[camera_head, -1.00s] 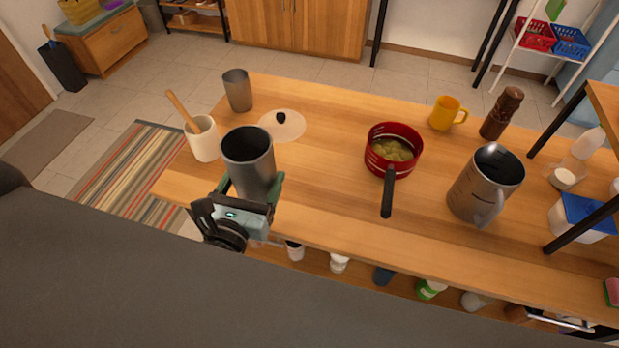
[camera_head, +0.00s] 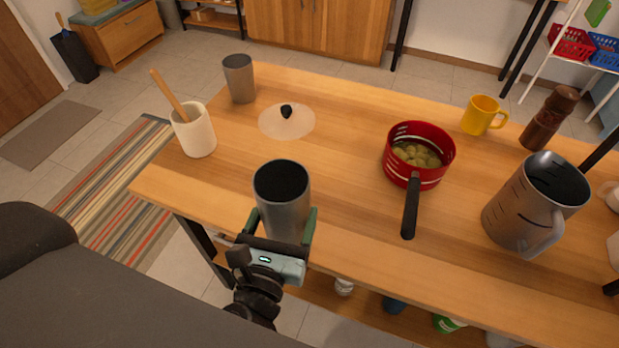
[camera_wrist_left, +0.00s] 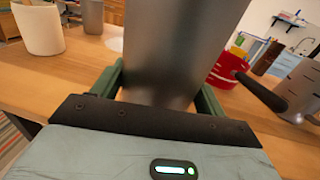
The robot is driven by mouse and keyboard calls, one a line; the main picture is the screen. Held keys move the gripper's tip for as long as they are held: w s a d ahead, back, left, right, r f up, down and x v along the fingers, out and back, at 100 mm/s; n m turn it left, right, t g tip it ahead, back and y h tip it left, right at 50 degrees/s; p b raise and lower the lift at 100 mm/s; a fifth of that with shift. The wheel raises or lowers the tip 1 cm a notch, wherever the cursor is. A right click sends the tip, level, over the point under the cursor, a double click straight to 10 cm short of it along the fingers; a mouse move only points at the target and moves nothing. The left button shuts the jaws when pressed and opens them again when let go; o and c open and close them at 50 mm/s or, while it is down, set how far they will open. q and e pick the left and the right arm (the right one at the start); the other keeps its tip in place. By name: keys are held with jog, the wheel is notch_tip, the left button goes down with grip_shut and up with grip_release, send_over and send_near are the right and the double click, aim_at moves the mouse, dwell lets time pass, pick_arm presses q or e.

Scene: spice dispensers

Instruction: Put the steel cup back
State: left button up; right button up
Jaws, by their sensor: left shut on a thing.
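A grey steel cup (camera_head: 283,207) is upright in my left gripper (camera_head: 283,228), at the front edge of the wooden table. The green fingers are shut on its sides. In the left wrist view the cup (camera_wrist_left: 170,45) fills the upper middle between the fingers of the left gripper (camera_wrist_left: 160,85). I cannot tell whether its base touches the table. A second, similar grey cup (camera_head: 239,79) stands at the table's back left corner. My right gripper is not in view.
The wooden table (camera_head: 340,220) holds a white crock (camera_head: 194,132) with a wooden spoon, a glass lid (camera_head: 290,124), a red pot (camera_head: 430,172) with its handle toward the front, a large steel jug (camera_head: 530,205), a yellow mug (camera_head: 480,115) and a pepper mill (camera_head: 548,118). Wood between lid and pot is clear.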

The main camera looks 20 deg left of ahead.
pick_arm(q)
jog(key=w, duration=0.9)
jog(key=w+f+p, duration=0.1)
jog(key=w, duration=0.3)
jog(key=shift+w+a, duration=0.25)
jog(key=shift+w, duration=0.05)
notch_tip(320, 180, down, 4)
jog(key=shift+w+r+b, duration=0.1)
jog(key=shift+r+b, duration=0.1)
jog(key=shift+b, duration=0.35)
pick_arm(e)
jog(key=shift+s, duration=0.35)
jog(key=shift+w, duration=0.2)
pick_arm(q)
jog(key=shift+f, duration=0.2)
jog(key=o, duration=1.1)
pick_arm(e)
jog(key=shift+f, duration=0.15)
pick_arm(q)
jog(key=shift+o, duration=0.2)
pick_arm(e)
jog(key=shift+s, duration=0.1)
